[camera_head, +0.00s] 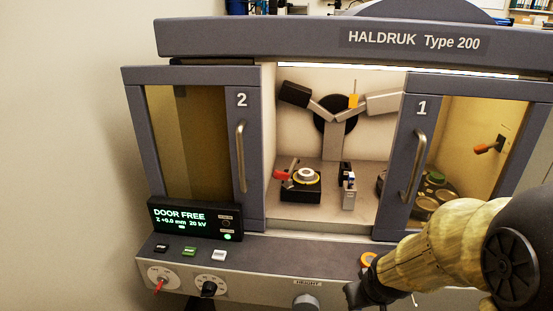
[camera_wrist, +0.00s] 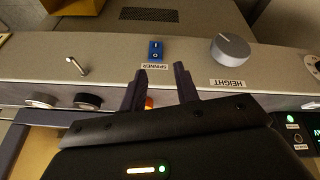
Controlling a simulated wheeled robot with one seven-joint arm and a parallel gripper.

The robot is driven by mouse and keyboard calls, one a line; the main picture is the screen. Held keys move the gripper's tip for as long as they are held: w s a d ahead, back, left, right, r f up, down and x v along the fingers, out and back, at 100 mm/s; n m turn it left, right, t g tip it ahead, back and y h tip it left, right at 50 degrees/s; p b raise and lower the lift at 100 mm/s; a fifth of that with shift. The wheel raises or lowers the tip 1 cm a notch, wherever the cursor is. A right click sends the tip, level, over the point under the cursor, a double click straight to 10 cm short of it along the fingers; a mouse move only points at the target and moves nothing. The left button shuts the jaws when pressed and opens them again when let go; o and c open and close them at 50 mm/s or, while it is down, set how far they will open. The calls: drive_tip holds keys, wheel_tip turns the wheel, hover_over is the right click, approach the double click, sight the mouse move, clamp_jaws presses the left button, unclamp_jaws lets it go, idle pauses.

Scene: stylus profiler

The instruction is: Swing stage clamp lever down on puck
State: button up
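The stage (camera_head: 300,193) is a black block inside the cabinet, seen through the gap between the two doors. A pale round puck (camera_head: 307,174) sits on top of it. A small red part (camera_head: 281,175), apparently the clamp lever, sticks out at the stage's left side; its exact tilt is too small to tell. My gripper (camera_head: 364,290) is outside the cabinet, low in front of the control panel and well apart from the stage. In the wrist view my gripper (camera_wrist: 158,80) has its two black fingers spread with nothing held, facing the panel. The stage is not in the wrist view.
Door 2 (camera_head: 243,150) and door 1 (camera_head: 416,150) flank the opening. A jointed arm assembly (camera_head: 336,115) hangs above the stage, and a small upright device (camera_head: 348,187) stands right of it. The panel carries a HEIGHT knob (camera_wrist: 231,50) and a blue SPINNER switch (camera_wrist: 155,51).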

sight(279, 176)
drive_tip(key=w+n+t, duration=0.1)
drive_tip(key=w, duration=0.1)
drive_tip(key=w+r+n+t, duration=0.1)
drive_tip(key=w, duration=0.2)
drive_tip(key=w+a+r+n+y, duration=0.1)
drive_tip(key=w+n, duration=0.1)
drive_tip(key=w, duration=0.1)
drive_tip(key=shift+a+t, duration=0.1)
drive_tip(key=shift+t, duration=0.3)
drive_tip(key=w+a+r+n+t+y, duration=0.1)
drive_tip(key=w+n, duration=0.1)
drive_tip(key=w+a+n+t+y, duration=0.1)
drive_tip(key=w, duration=0.1)
drive_tip(key=w+a+r+n+t+y+p, duration=0.1)
drive_tip(key=w+n, duration=0.1)
drive_tip(key=w, duration=0.1)
drive_tip(key=shift+w+a+r+n, duration=0.1)
drive_tip(key=shift+a+r+n, duration=0.2)
drive_tip(key=shift+a, duration=0.1)
drive_tip(key=w+a+r+n+t+y+p, duration=0.1)
drive_tip(key=w+a+r+n+t+y, duration=0.1)
drive_tip(key=a+r+n+y, duration=0.3)
wheel_tip(279, 176, up, 2)
drive_tip(key=w+n+y, duration=0.1)
drive_tip(key=n+y, duration=0.2)
drive_tip(key=shift+w+a+t, duration=0.3)
drive_tip(key=shift+w, duration=0.05)
